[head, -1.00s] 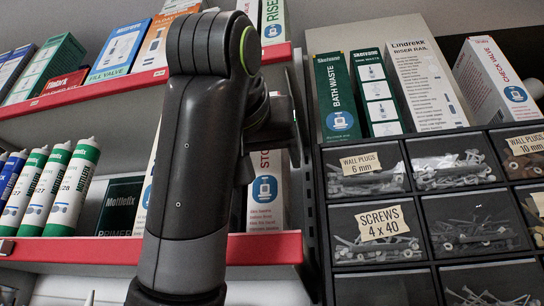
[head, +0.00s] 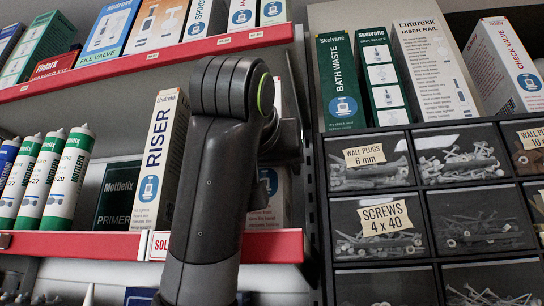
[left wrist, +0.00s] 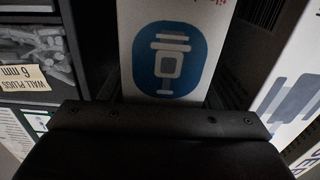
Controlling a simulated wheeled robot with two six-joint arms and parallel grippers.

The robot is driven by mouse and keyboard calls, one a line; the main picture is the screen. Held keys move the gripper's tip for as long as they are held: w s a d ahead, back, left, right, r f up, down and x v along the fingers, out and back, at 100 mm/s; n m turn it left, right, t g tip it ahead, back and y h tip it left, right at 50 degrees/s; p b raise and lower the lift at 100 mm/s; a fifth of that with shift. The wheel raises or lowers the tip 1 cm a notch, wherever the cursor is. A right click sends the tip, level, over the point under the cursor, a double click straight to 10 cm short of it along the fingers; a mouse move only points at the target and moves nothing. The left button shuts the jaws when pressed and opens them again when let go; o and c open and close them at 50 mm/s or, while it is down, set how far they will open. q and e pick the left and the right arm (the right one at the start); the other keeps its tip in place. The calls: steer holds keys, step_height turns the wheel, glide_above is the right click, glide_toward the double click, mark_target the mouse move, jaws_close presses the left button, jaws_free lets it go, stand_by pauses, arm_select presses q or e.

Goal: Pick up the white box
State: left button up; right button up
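A white box with a blue icon (head: 270,212) stands upright on the lower red-edged shelf, partly hidden behind my left arm. In the left wrist view a white face with a blue icon (left wrist: 172,55), apparently this box, fills the upper middle, upside down. The dark body of my left gripper (left wrist: 163,120) spans the bottom of that view, close to the box. Its fingertips cannot be made out, so neither opening nor contact is clear. In the head view my arm hides the gripper's working end. My right gripper is not in view.
A tall white Riser box (head: 160,160) stands left of my arm, close to it. Sealant tubes (head: 66,180) and a dark primer box (head: 118,195) are further left. A screw organiser (head: 425,210) stands close on the right. The upper shelf edge (head: 130,66) runs above.

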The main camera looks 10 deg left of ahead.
arm_select(q)
steer(key=c, duration=0.7)
steer(key=shift+c, duration=0.5)
steer(key=shift+r, duration=0.1)
